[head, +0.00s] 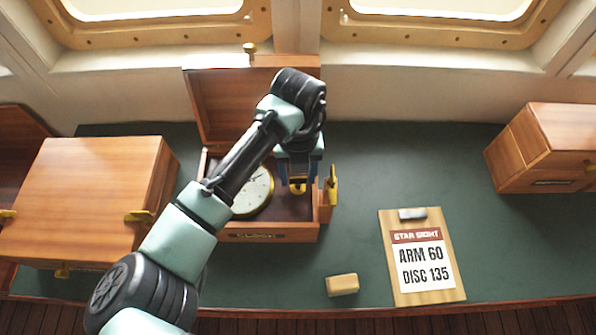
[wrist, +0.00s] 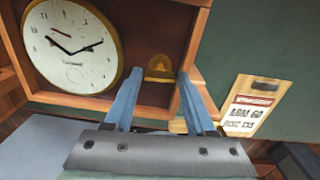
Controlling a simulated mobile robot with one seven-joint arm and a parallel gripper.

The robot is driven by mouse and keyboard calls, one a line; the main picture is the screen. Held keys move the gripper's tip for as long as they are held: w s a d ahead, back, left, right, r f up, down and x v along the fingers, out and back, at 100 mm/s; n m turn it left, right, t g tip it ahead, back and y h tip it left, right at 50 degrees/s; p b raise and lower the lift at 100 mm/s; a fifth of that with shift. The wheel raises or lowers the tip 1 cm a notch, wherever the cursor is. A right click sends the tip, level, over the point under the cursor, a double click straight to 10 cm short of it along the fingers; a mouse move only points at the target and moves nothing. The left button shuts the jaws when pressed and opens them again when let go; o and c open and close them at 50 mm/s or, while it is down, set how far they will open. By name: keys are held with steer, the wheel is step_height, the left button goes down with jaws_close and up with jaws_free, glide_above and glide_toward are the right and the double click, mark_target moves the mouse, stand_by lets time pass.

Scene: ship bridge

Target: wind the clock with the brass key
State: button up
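The clock (head: 254,190), with a white dial and brass rim, lies face up in the left part of an open wooden box (head: 268,236). It also shows in the wrist view (wrist: 70,45), with its dark hands visible. A brass piece with a rounded top, which looks like the key (head: 298,187), is in the box's right part; it shows in the wrist view (wrist: 159,70) too. My gripper (wrist: 160,76) is open, with its blue fingers apart on either side of the brass piece in the picture. I cannot tell whether they touch it.
The raised lid (head: 215,105) stands behind my arm. A brass fitting (head: 332,184) is at the box's right side. Closed wooden cases stand left (head: 85,190) and right (head: 550,145). A clipboard (head: 397,270) and a small block (head: 342,285) lie on the green top.

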jaws_close()
steer(key=shift+n, duration=0.3)
